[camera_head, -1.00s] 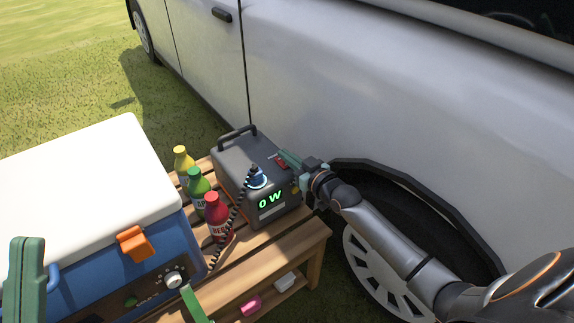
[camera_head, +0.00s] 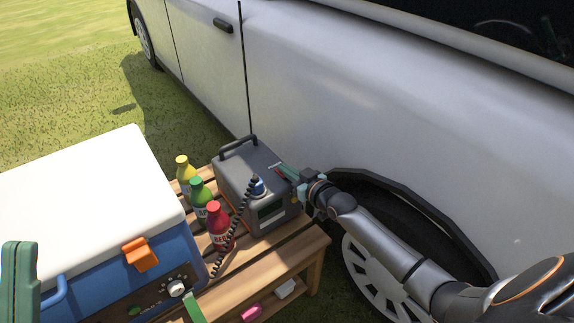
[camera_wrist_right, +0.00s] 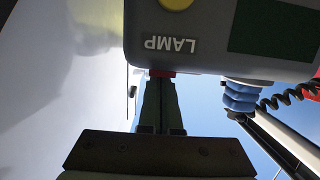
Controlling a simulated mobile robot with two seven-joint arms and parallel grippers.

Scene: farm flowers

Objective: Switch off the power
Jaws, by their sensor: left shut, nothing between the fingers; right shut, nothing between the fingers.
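The grey power box (camera_head: 245,165) stands on the wooden bench, with a carry handle on top. Its front screen (camera_head: 271,211) is dark and shows no digits; the blank screen also appears in the right wrist view (camera_wrist_right: 272,25). My right gripper (camera_head: 285,170) is shut and empty, its tips at the box's top near the red switch (camera_head: 275,166). In the right wrist view the closed fingers (camera_wrist_right: 159,90) reach a red part (camera_wrist_right: 161,73) at the box's edge; contact is unclear. My left gripper (camera_head: 20,282) is partly visible at the lower left, shut.
A blue cooler (camera_head: 165,245) with a white lid stands left of the box. Yellow (camera_head: 185,175), green (camera_head: 199,200) and red (camera_head: 218,228) bottles stand between them. A blue plug (camera_head: 257,188) with a coiled black cord is on the box. A white car (camera_head: 350,90) stands close behind.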

